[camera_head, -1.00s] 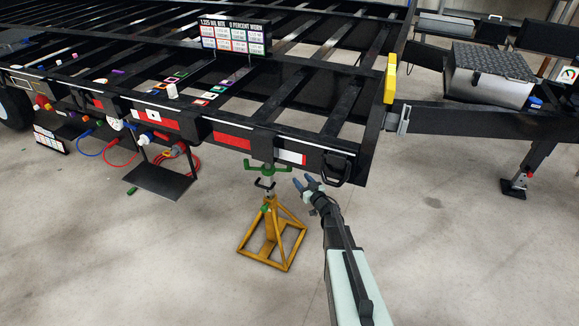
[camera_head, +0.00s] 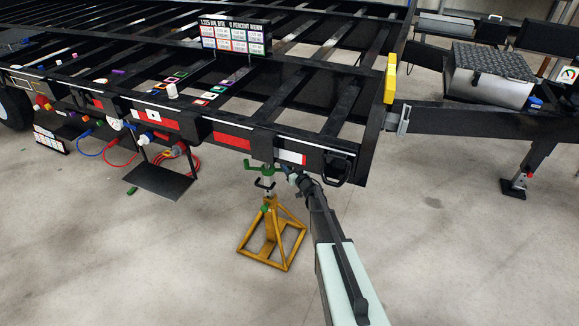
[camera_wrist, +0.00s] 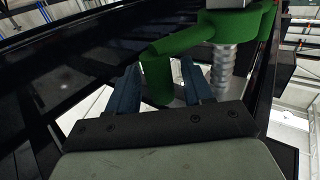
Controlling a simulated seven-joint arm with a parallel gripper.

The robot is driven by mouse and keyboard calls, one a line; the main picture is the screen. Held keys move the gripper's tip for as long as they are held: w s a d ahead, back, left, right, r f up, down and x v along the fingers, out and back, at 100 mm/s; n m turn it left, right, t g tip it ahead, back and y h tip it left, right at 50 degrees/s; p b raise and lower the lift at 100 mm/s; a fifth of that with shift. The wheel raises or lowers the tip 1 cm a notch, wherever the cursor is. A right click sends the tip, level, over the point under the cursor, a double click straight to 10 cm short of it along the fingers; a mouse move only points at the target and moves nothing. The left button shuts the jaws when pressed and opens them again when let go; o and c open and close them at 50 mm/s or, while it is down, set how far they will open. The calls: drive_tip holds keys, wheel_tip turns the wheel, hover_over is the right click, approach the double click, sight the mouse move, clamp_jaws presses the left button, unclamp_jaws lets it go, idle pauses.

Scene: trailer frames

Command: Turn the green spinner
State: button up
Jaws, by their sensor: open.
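The green spinner (camera_head: 255,166) sits at the top of a yellow jack stand (camera_head: 271,234), under the trailer's edge. In the wrist view the spinner (camera_wrist: 180,42) shows large, with one arm ending in a downward peg beside a grey threaded screw (camera_wrist: 223,70). My gripper (camera_head: 290,173) is at the right side of the spinner. In the wrist view my gripper (camera_wrist: 160,84) has its two blue fingers apart, with the green peg between them. I cannot tell whether either finger touches the peg.
The black trailer frame (camera_head: 225,115) lies close above and behind my gripper. A black hook (camera_head: 336,168) hangs on its edge just right of my gripper. A dark shelf (camera_head: 158,182) is further left. The concrete floor in front is clear.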

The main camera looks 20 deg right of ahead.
clamp_jaws()
idle(0.4)
